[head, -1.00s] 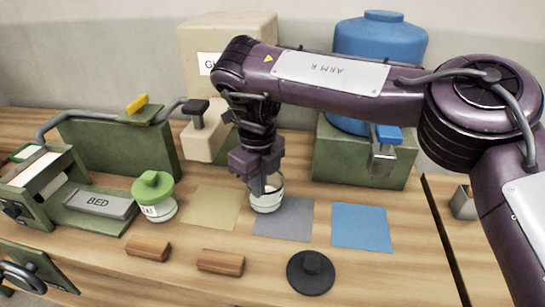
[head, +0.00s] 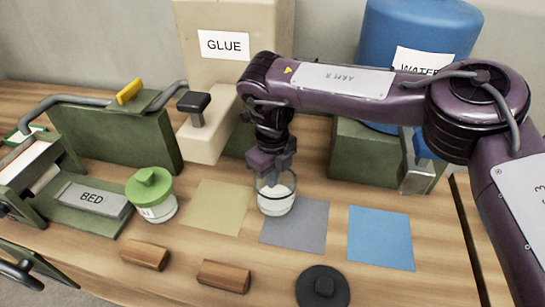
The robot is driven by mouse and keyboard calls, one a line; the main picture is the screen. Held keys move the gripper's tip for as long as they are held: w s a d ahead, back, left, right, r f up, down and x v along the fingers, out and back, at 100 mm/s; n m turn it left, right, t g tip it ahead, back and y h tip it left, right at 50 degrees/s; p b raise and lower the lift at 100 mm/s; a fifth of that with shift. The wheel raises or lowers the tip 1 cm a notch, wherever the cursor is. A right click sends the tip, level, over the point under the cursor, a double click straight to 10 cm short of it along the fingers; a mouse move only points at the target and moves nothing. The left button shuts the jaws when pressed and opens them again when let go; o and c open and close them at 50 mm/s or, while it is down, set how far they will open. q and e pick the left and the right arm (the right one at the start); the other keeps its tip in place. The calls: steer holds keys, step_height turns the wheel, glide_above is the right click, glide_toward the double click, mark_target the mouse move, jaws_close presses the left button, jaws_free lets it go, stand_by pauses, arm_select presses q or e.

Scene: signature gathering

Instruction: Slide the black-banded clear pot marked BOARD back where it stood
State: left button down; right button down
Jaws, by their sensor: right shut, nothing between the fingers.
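The clear pot (head: 277,201) has a dark band and pale contents. It stands upright and lidless at the back left corner of the grey mat (head: 297,228), and no BOARD mark is legible on it. My right gripper (head: 272,181) points down at the pot's top, shut with nothing held. Its fingertips overlap the pot's rim in the picture; I cannot tell whether they are inside the mouth or touching it. A black knobbed lid (head: 322,288) lies on the bench in front. My left gripper is out of view.
A green-lidded jar (head: 152,196) stands left of the beige mat (head: 215,206). A blue mat (head: 381,238) lies right. Two wooden blocks (head: 145,253) (head: 223,276) lie in front. GLUE (head: 235,70) and WATER (head: 415,40) dispensers stand behind. A BED device (head: 92,198) is left.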

steer(key=shift+s+d+f, duration=0.15)
steer(key=shift+d+f, duration=0.15)
steer(key=shift+f, duration=0.1)
steer(key=shift+s+d+p, duration=0.8)
steer(key=shift+s+d, duration=0.15)
steer(key=shift+s+d+f, duration=0.1)
steer(key=shift+s+d, duration=0.15)
